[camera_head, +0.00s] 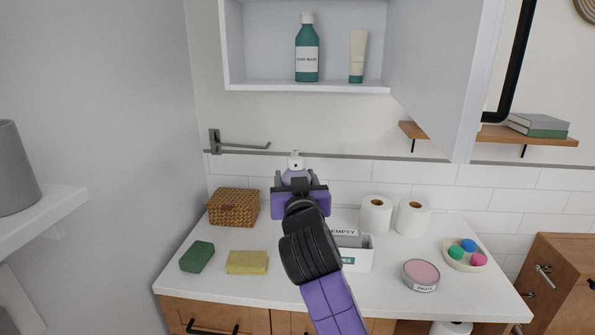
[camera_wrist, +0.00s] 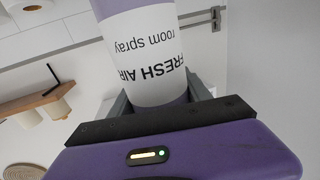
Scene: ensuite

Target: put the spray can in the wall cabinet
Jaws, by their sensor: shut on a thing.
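The spray can (camera_wrist: 147,50) is lavender with a white label reading "FRESH AIR room spray". My gripper (camera_wrist: 160,98) is shut on it in the wrist view. In the head view only the can's white nozzle and lavender shoulder (camera_head: 296,174) show above my gripper (camera_head: 298,185); the rest is hidden behind it. The can is held upright above the counter, below the cabinet. The white wall cabinet (camera_head: 300,87) is at the top, its door (camera_head: 447,75) swung open to the right. A green hand wash bottle (camera_head: 307,52) and a cream tube (camera_head: 357,56) stand on its floor.
On the white counter (camera_head: 215,272) are a wicker basket (camera_head: 234,208), sponges (camera_head: 247,262), paper rolls (camera_head: 376,214), a white box (camera_head: 357,257), a pink-topped tin (camera_head: 421,275) and a dish of balls (camera_head: 465,266). A towel bar (camera_head: 240,144) is below the cabinet. The cabinet floor's left side is free.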

